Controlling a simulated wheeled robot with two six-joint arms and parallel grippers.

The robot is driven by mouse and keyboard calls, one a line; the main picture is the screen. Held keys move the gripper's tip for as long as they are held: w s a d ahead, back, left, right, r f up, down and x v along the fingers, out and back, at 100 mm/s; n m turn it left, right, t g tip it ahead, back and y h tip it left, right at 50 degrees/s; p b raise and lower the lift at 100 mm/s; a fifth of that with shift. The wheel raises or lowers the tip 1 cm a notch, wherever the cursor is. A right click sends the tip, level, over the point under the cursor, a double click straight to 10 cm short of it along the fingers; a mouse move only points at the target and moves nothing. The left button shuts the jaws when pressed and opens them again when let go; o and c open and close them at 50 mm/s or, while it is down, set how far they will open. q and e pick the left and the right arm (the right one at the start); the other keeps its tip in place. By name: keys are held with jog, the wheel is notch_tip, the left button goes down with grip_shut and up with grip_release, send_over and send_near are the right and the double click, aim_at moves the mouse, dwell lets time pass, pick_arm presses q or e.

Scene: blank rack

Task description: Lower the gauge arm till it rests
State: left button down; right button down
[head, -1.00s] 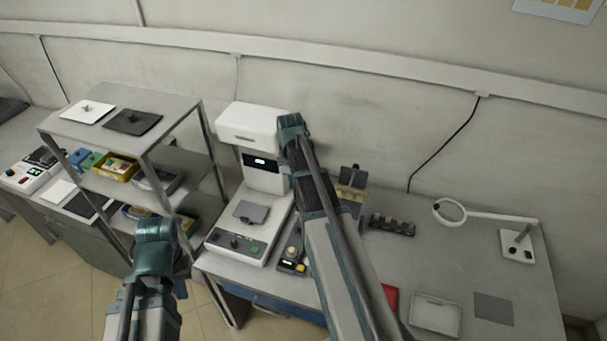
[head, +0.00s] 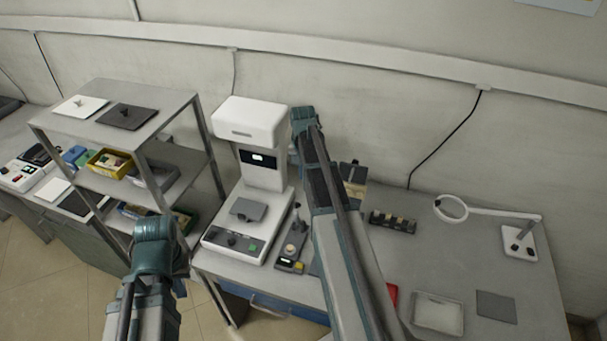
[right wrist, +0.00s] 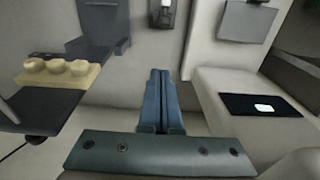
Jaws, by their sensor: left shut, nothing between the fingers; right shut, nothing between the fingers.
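Part of a small device, perhaps this unit, shows at the top of the right wrist view (right wrist: 166,14). My right gripper (right wrist: 160,76) is shut and empty, its blue fingers apart from that device. In the head view my right arm hides most of that gripper. My left gripper (head: 180,288) is low at the left, mostly hidden behind its wrist, away from the unit.
The tall white machine (head: 249,124) stands close left of my right arm. A metal shelf (head: 165,105) stands further left. A block with round tan pieces (right wrist: 57,72) is left in the right wrist view. A ring magnifier (head: 490,215) and tray (head: 438,313) are at the right.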

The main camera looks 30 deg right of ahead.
notch_tip(320, 180, down, 7)
jog(key=s+a+b, duration=0.2)
jog(key=b, duration=0.3)
jog(key=shift+s+a+r, duration=0.15)
jog(key=shift+a, duration=0.25)
